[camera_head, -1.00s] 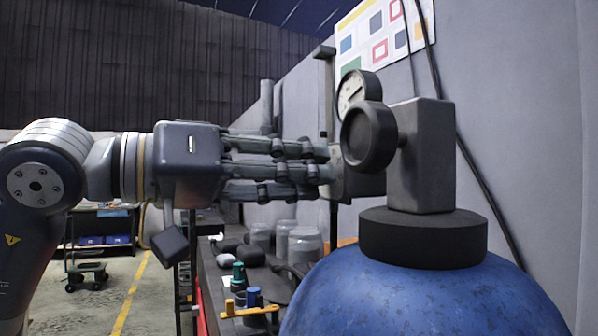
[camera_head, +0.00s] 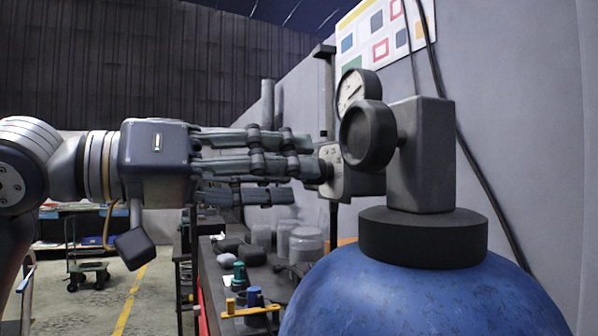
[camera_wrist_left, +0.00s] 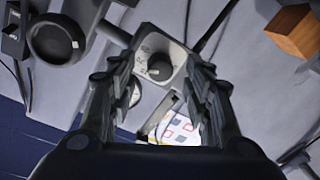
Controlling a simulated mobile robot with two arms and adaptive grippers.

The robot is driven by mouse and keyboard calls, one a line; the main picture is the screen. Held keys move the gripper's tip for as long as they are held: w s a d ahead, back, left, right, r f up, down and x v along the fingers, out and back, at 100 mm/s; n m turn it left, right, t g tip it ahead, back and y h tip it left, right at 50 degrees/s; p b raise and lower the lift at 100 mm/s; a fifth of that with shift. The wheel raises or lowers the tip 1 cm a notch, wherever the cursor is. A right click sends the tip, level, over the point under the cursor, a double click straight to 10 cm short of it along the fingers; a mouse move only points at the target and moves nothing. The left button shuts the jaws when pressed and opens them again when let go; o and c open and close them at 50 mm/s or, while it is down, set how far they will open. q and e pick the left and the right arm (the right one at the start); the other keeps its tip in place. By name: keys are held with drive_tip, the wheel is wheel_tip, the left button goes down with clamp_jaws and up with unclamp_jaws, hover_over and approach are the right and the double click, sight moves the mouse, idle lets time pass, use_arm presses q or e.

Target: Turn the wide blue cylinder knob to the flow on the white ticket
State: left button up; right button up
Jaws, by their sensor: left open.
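The wide blue cylinder (camera_head: 400,305) stands at the front right, with a dark collar and a grey valve block (camera_head: 422,160) on top. A round black knob (camera_head: 367,135) sticks out from the block; it also shows in the left wrist view (camera_wrist_left: 57,40). Behind it is a grey housing (camera_head: 352,182) with a small dark dial knob (camera_wrist_left: 160,66) and marks around it. My left gripper (camera_head: 305,165) is open and empty, its fingertips just left of the housing. In the left wrist view the dial knob appears between the fingers, apart from them. I cannot make out a ticket with a flow value.
A round gauge (camera_head: 357,92) sits behind the black knob. A bench (camera_head: 215,290) below holds jars (camera_head: 305,243), dark lumps and small green, blue and yellow fittings. A wall with cables and a coloured poster (camera_head: 385,35) closes the right side.

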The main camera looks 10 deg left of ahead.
use_arm(q)
drive_tip(key=v, duration=0.9)
drive_tip(key=shift+a, duration=0.15)
drive_tip(key=shift+s+f, duration=0.1)
drive_tip(key=shift+s, duration=0.05)
